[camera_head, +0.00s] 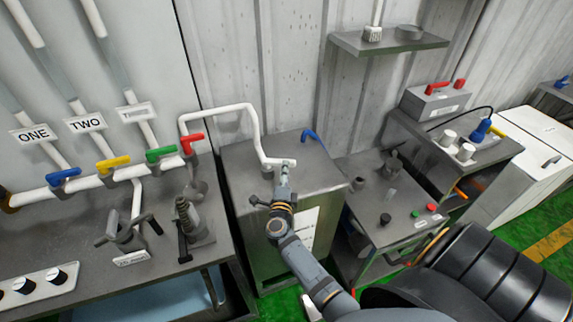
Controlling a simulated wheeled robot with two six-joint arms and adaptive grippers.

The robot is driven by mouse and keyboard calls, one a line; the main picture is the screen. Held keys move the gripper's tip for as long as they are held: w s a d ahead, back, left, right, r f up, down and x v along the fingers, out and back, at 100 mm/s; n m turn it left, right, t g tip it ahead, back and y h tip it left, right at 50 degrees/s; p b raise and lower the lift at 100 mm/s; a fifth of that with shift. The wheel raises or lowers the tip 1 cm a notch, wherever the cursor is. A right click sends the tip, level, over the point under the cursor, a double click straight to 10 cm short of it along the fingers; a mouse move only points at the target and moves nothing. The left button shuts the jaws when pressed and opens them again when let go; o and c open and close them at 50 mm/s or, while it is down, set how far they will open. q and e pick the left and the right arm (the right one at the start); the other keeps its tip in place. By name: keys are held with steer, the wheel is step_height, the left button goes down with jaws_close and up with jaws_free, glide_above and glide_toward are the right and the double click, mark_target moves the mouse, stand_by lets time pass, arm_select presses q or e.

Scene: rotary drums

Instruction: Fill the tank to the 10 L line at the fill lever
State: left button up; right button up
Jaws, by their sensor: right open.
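A grey metal tank (235,165) stands in the middle, with a white pipe (256,125) bending down to its top. A blue lever (311,138) sits at the tank's back right corner, and a red lever (192,141) sits on the pipe at the left; I cannot tell which is the fill lever. A pale label (304,228) is on the tank's front, partly behind my arm; no 10 L line is legible. My right gripper (284,174) is open over the tank top, close to the pipe's end; contact is unclear. My left gripper is out of view.
Blue (63,177), yellow (113,164) and green (160,154) levers line the pipe at left, above a bench (75,245) with clamps. A control bench (375,235) with buttons is right of the tank. A ribbed black drum (490,265) is at lower right.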

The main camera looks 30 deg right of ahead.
steer(key=b+x, duration=0.1)
steer(key=x, duration=0.3)
steer(key=shift+w+d+f, duration=0.15)
steer(key=shift+w, duration=0.05)
steer(key=shift+w+d, duration=0.15)
jaws_close()
